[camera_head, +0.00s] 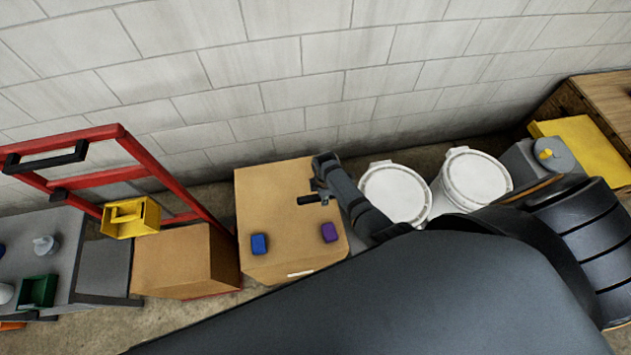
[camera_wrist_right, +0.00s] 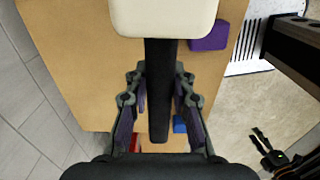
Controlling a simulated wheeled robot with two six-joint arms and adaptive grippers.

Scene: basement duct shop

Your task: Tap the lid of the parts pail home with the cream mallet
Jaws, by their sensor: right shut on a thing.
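My right gripper (camera_head: 322,178) is above the tan board-like top (camera_head: 275,205). In the right wrist view the gripper (camera_wrist_right: 160,105) is shut on the black handle (camera_wrist_right: 160,85) of the mallet, whose cream head (camera_wrist_right: 163,18) is at the picture's top edge. In the head view a short black handle end (camera_head: 312,199) shows beside the gripper; the cream head cannot be made out there. Two white pails with lids stand right of the gripper, one nearer (camera_head: 395,192) and one further right (camera_head: 475,177). I cannot tell which is the parts pail.
A blue block (camera_head: 259,244) and a purple block (camera_head: 329,232) lie on the tan top. A cardboard box (camera_head: 175,262), red frame (camera_head: 165,175) and yellow bin (camera_head: 131,217) stand left. A block wall runs behind.

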